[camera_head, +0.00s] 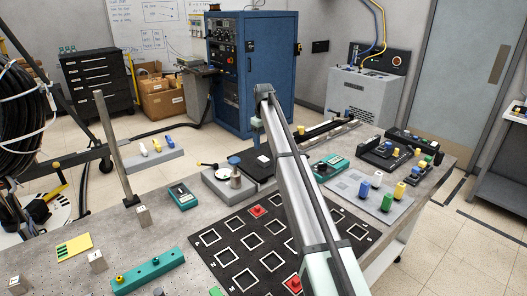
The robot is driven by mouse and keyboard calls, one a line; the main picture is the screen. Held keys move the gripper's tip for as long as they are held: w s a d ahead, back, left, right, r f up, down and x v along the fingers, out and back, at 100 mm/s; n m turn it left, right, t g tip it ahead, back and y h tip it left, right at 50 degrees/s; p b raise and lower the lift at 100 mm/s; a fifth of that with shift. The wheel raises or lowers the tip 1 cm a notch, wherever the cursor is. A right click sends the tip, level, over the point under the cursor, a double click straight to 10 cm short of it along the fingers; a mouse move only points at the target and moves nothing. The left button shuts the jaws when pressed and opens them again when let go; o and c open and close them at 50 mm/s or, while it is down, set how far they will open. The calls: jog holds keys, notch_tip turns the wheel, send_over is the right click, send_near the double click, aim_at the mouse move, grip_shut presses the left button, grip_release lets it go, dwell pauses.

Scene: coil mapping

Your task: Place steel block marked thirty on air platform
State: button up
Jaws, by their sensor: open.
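Several small steel blocks stand on the grey table at the left: one steel block (143,216) near the post, another steel block (97,261) nearer, and a third steel block (18,285) at the lower left edge. Their marks are too small to read, so I cannot tell which is marked thirty. A black board (215,262) with white squares and letters lies at the front middle, with red pieces on it. I cannot tell which thing is the air platform. My arm rises across the middle and bends down behind itself; my gripper's fingers do not show.
A teal bar (147,274) with knobs lies at front left, and a teal meter (182,196) behind it. A small scale-like device (228,183) stands left of my arm. A grey plate (370,188) with coloured pegs is at right. A post (116,150) stands at left.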

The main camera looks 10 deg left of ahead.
notch_tip(320, 180, up, 4)
jog(key=shift+r, duration=0.2)
dwell(0.6)
